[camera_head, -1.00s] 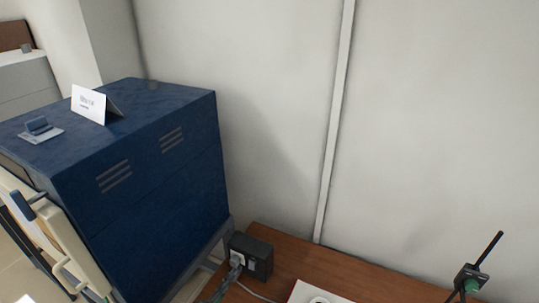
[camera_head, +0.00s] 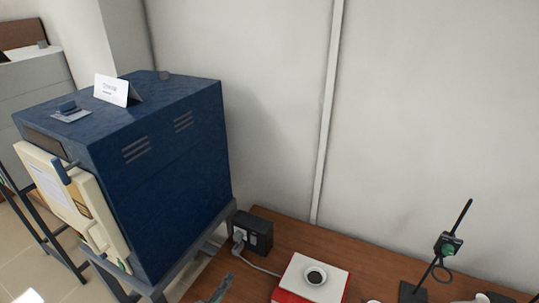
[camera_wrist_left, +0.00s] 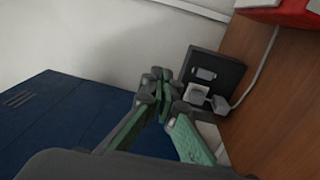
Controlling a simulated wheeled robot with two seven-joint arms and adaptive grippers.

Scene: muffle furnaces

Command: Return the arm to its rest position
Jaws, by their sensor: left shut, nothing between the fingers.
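There the gripper is in front of the black socket box (camera_wrist_left: 215,72) and the blue furnace side (camera_wrist_left: 60,115), with no clear contact. The rest of the left arm is out of the head view. My right gripper is not in view.
The blue muffle furnace (camera_head: 165,175) stands on a metal frame at the left, its cream door (camera_head: 70,195) on the front. The black socket box (camera_head: 252,232), a red-and-white unit with a round dish (camera_head: 315,275) and a clamp stand (camera_head: 440,258) are on the wooden table (camera_head: 375,262).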

